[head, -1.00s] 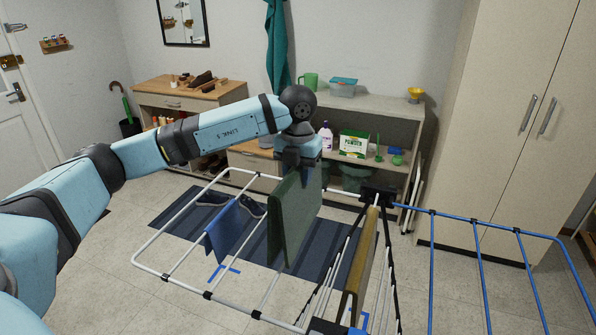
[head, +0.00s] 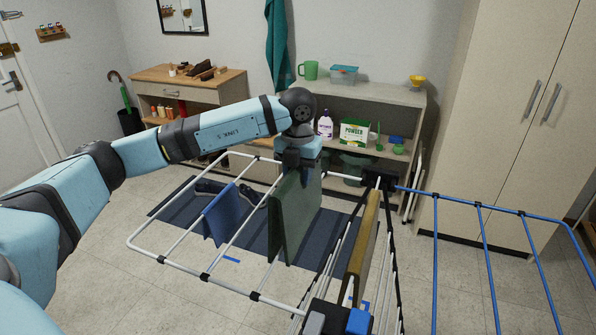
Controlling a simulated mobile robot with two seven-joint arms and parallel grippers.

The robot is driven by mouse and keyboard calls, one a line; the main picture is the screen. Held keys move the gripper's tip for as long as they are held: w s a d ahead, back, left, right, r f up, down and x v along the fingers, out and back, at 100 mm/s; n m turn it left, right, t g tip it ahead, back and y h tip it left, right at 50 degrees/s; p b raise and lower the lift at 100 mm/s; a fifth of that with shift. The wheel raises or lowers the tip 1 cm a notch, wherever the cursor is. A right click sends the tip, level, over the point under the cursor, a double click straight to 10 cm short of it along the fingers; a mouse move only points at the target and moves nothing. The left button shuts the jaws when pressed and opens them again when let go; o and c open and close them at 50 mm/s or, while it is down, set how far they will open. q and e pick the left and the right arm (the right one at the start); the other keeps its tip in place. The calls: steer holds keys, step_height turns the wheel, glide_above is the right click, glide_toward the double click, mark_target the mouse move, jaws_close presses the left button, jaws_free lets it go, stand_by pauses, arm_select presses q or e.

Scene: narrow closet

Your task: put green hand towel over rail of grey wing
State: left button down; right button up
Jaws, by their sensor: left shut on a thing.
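The green hand towel (head: 296,215) hangs folded from my left gripper (head: 298,165), which is shut on its top edge. The towel is at the grey wing (head: 188,274), the white-grey railed side of the drying rack on the left. Its two layers hang down around or beside a rail there; the gripper and cloth hide whether the rail lies between them. A blue cloth (head: 222,214) hangs over another rail of this wing, to the left. My right gripper is not in view.
A mustard cloth (head: 363,248) hangs in the rack's middle. The blue wing (head: 480,205) on the right is bare. A shelf (head: 385,98) with bottles and boxes stands behind, a tall wardrobe (head: 530,110) at right. Shoes and a striped mat (head: 180,212) lie beneath.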

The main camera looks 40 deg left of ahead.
arm_select(q)
steer(key=shift+f+b, duration=1.1)
steer(key=shift+f, duration=0.8)
steer(key=shift+f+b, duration=1.5)
steer(key=shift+f, duration=0.9)
steer(key=shift+f+b, duration=0.95)
steer(key=shift+f, duration=0.5)
steer(key=shift+f+b, duration=0.95)
steer(key=shift+f, duration=0.95)
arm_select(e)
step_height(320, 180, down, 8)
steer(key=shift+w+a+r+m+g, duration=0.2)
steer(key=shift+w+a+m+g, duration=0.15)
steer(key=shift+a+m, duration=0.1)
arm_select(q)
steer(key=c, duration=0.9)
jaws_free()
steer(key=shift+o, duration=1.2)
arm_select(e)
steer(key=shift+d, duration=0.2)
